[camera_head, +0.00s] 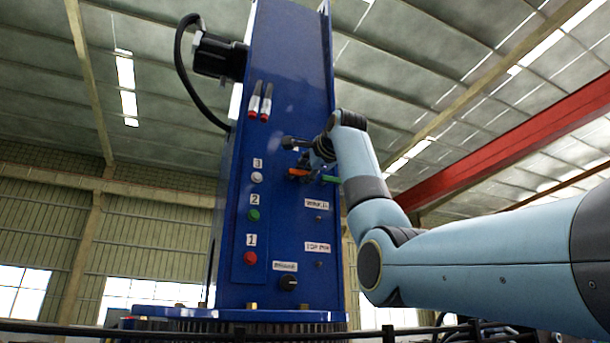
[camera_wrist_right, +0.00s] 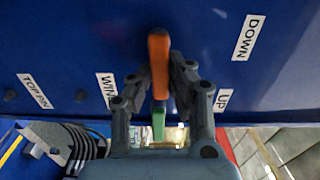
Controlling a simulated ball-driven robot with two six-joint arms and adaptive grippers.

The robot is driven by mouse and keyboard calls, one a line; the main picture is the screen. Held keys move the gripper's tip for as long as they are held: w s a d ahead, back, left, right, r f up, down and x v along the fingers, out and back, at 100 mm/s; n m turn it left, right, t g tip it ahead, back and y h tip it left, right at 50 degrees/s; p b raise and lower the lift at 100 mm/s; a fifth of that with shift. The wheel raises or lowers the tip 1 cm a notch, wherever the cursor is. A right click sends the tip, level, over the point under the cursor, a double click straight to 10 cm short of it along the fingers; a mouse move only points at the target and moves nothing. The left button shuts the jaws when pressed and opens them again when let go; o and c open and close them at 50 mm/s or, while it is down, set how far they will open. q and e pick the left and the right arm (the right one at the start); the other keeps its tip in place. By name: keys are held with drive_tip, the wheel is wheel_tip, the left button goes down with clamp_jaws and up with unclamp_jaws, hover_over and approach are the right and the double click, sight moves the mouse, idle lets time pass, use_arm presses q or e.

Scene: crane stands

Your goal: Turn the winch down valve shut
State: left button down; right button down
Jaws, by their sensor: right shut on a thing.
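The orange valve handle (camera_head: 298,173) is on the front of the blue column, left of the green valve handle (camera_head: 331,180). In the right wrist view the orange handle (camera_wrist_right: 159,60) stands upright in the picture, between the two fingers of my right gripper (camera_wrist_right: 161,78), which is shut on it. The DOWN label (camera_wrist_right: 249,38) lies to the upper right of the orange handle. The green handle (camera_wrist_right: 158,124) shows lower, near the palm, by the UP label (camera_wrist_right: 223,100). In the head view my right gripper (camera_head: 314,152) partly hides the valves. My left gripper is out of view.
The blue column (camera_head: 285,100) carries two red-and-white markers (camera_head: 260,103), numbered buttons, including a red one (camera_head: 250,258), and a black knob (camera_head: 288,284). A black motor (camera_head: 218,56) with a cable juts out at the upper left. A dark rail crosses the bottom.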

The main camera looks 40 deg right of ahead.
drive_tip(key=shift+f+m, duration=0.2)
drive_tip(key=shift+m, duration=0.2)
drive_tip(key=c, duration=1.2)
unclamp_jaws()
drive_tip(key=shift+c, duration=0.2)
drive_tip(key=v, duration=1.2)
